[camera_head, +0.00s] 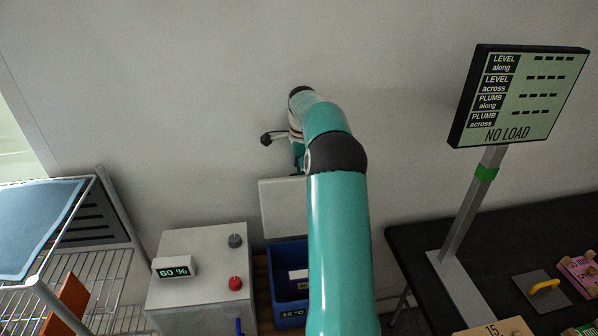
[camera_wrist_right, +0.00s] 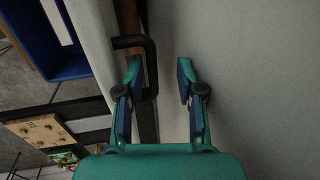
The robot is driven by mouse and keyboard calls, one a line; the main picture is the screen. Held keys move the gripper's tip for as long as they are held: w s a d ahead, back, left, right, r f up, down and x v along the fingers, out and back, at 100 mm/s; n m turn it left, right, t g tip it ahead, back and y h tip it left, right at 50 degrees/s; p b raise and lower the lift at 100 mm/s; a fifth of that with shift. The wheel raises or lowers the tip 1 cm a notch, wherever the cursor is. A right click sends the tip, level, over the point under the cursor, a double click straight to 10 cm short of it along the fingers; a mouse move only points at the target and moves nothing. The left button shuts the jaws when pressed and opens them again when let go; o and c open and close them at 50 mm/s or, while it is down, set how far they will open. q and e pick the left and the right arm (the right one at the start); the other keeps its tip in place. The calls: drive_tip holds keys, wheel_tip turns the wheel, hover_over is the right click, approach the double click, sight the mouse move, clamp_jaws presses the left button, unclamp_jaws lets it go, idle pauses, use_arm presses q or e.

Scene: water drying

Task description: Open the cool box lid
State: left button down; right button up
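The cool box (camera_head: 282,252) is a blue open-topped bin with a 15 °C display on its front. Its pale lid (camera_head: 284,208) stands raised at the back, near the wall; my right arm covers part of both. In the right wrist view, the lid (camera_wrist_right: 85,35) shows edge-on, with a black handle (camera_wrist_right: 152,55) projecting from it. My right gripper (camera_wrist_right: 160,68) is open, with its fingers apart on either side of the handle's outer bar. In the head view, it is mostly hidden behind my right arm. My left gripper is not in view.
A grey control box (camera_head: 195,262) with a 60 % display and knobs stands left of the cool box. A wire rack (camera_head: 100,270) is farther left. A dark table (camera_head: 425,240) with a sign on a post (camera_head: 520,95) is at right. The wall is close behind.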

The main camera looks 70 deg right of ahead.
drive_tip(key=r, duration=0.3)
drive_tip(key=a+r, duration=0.1)
drive_tip(key=r, duration=0.1)
drive_tip(key=shift+s+r, duration=0.2)
drive_tip(key=shift+s, duration=0.05)
idle(0.3)
